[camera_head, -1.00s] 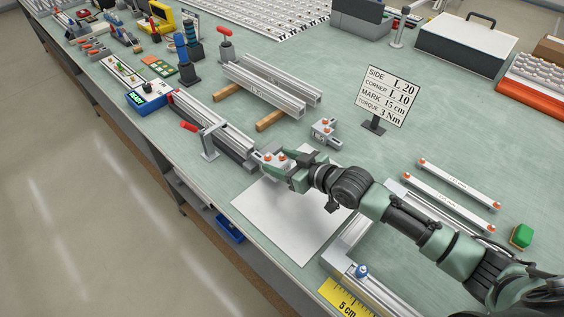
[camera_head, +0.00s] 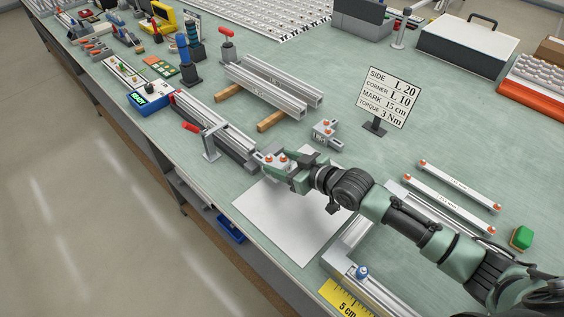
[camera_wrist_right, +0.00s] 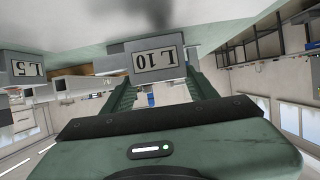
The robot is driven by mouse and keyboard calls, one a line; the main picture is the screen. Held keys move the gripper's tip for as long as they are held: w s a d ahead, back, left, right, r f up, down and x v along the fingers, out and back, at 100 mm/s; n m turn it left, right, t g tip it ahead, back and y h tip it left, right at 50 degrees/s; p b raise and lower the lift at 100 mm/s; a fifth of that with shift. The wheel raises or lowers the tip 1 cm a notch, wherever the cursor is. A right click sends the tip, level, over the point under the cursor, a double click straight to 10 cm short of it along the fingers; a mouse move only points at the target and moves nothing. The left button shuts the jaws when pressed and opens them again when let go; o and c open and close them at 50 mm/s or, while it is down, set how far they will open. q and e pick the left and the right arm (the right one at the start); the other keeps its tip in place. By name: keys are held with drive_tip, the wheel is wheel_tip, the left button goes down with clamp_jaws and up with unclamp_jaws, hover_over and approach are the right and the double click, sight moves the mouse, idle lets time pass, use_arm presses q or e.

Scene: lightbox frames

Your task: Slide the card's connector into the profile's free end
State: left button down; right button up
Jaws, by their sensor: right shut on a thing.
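The card (camera_head: 387,96) stands on the bench and reads side L 20, corner L 10, mark 15 cm, torque 3 Nm. My right gripper (camera_head: 283,169) is shut on a grey connector (camera_head: 272,167) with orange screws. In the right wrist view this connector (camera_wrist_right: 158,60) is marked L 10, between the fingers. The aluminium profile (camera_head: 228,139) lies along the bench's front edge in a clamp. The connector is at its near end; I cannot tell whether it is inside the slot. Another connector (camera_head: 326,133) stands behind, and one marked L 5 (camera_wrist_right: 25,68) shows in the wrist view. My left gripper is not in view.
A white sheet (camera_head: 285,215) lies under my right gripper. Two profiles rest on wooden blocks (camera_head: 271,121) behind. A red-handled clamp (camera_head: 209,142) stands beside the held profile. Two thin bars (camera_head: 448,204), a green block (camera_head: 522,237) and a yellow ruler (camera_head: 345,297) lie at right.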

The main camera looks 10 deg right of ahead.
drive_tip(key=shift+p, duration=0.4)
idle(0.6)
drive_tip(key=shift+w+a+b, duration=0.35)
drive_tip(key=shift+w+a, duration=0.15)
drive_tip(key=shift+w, duration=0.3)
drive_tip(key=shift+w+a+b, duration=0.35)
drive_tip(key=shift+w+a, duration=0.2)
drive_tip(key=shift+w, duration=0.2)
drive_tip(key=shift+w+a+b, duration=0.35)
drive_tip(key=shift+w+a, duration=0.15)
drive_tip(key=shift+w, duration=0.3)
drive_tip(key=o, duration=1.5)
drive_tip(key=shift+s+d, duration=0.15)
drive_tip(key=shift+s, duration=0.05)
drive_tip(key=b+v, duration=0.1)
drive_tip(key=v, duration=0.5)
drive_tip(key=shift+s+r, duration=0.1)
drive_tip(key=shift+s, duration=0.05)
drive_tip(key=shift+s+d+r, duration=0.3)
drive_tip(key=shift+s, duration=0.1)
